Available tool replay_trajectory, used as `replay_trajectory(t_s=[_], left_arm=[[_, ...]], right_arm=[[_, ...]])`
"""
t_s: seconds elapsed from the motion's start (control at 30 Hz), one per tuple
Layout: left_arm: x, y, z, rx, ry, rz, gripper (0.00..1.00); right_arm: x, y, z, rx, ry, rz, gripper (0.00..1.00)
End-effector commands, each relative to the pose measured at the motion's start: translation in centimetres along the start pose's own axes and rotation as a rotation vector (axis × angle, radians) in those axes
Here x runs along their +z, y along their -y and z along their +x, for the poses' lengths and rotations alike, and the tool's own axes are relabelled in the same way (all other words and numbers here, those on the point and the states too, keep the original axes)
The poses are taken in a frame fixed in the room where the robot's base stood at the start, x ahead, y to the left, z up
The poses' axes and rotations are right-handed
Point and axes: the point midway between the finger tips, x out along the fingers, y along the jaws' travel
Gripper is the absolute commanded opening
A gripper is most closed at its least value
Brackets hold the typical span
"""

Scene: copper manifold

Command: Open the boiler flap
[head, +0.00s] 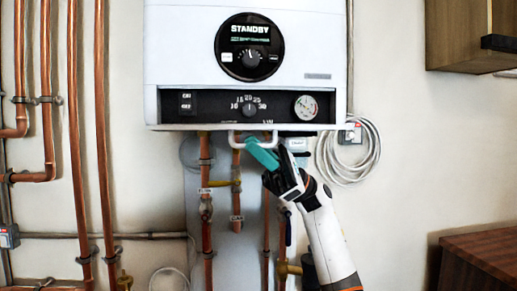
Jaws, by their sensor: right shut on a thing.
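The white boiler (180,50) hangs on the wall in the upper middle. A black control strip (220,106) with a switch, a dial and a round gauge runs along its lower front. A white U-shaped handle (236,143) sticks out at the boiler's bottom edge, below the strip. The fingers hide part of the handle. I cannot tell the flap's outline or how far it stands open. My left gripper is out of view.
Copper pipes (104,150) run down the left wall, and more pipes with valves (206,205) hang under the boiler. A coiled white cable (362,160) hangs to the right. A wooden wall cabinet (460,35) and a dark wooden top (490,250) stand at right.

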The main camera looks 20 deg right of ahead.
Motion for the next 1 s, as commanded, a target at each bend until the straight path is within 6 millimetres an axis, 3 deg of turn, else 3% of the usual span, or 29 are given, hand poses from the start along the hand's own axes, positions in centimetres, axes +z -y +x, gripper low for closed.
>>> replay_trajectory(t_s=[0.47,0.5,0.53,0.83,1.0], left_arm=[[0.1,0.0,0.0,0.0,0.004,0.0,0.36],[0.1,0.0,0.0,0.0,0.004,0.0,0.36],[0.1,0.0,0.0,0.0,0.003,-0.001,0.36],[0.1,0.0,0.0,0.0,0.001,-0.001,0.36],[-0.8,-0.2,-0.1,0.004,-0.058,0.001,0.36]], right_arm=[[0.0,0.0,0.0,-0.007,-0.004,-0.008,0.0],[0.0,0.0,0.0,-0.008,-0.004,-0.008,0.16],[0.0,0.0,0.0,-0.008,-0.004,-0.008,0.18],[0.0,0.0,-0.2,-0.007,-0.002,-0.008,0.18],[0.0,-0.1,-2.1,-0.005,-0.001,-0.006,0.18]])
